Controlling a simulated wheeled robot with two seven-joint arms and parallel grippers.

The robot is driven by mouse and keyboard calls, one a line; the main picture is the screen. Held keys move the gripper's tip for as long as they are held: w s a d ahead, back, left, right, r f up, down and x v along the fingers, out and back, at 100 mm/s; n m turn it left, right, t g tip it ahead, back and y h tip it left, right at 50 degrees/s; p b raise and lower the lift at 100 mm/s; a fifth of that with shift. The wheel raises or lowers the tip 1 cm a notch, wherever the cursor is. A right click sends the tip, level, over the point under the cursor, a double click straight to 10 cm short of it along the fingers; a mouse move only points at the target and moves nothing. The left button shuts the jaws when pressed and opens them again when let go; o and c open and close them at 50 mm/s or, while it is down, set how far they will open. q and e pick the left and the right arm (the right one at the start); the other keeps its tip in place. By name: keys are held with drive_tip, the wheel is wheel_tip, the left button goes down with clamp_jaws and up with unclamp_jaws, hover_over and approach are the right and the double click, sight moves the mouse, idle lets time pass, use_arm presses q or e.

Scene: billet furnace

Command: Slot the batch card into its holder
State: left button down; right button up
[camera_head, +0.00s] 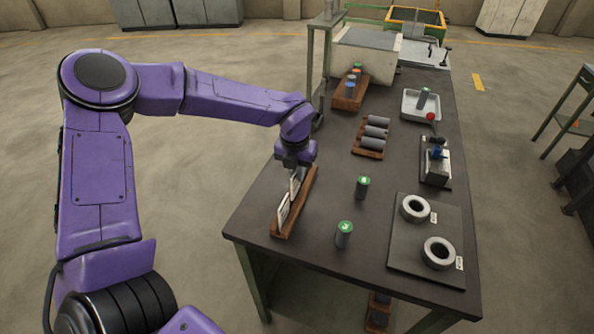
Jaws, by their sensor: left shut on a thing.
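The card holder (303,201) is a long, narrow brown wooden rack on the left side of the dark table. My left gripper (294,167) points down over the rack's far half. It is shut on a white card (295,184), which stands upright at the rack. Whether the card's lower edge sits in a slot or just above it, I cannot tell. A second white card (284,211) stands tilted in the near part of the rack. The fingertips are small and partly hidden by the wrist. My right gripper is not in view.
Two green-topped grey cylinders (344,235) (362,188) stand right of the rack. A dark plate with two metal rings (439,253) lies at the near right. Farther back are a rack of grey billets (376,132), a white tray (410,113) and a light box-shaped unit (360,56).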

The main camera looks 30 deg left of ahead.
use_arm(q)
drive_tip(key=shift+f+b, duration=0.75)
drive_tip(key=shift+f, duration=0.45)
drive_tip(key=c, duration=1.1)
unclamp_jaws()
drive_tip(key=r, duration=0.3)
drive_tip(key=r+b, duration=0.1)
drive_tip(key=r, duration=0.3)
drive_tip(key=s+r, duration=0.1)
drive_tip(key=r, duration=0.2)
drive_tip(key=shift+d+r+b, duration=0.15)
drive_tip(key=shift+r+b, duration=0.1)
drive_tip(key=shift+b, duration=0.05)
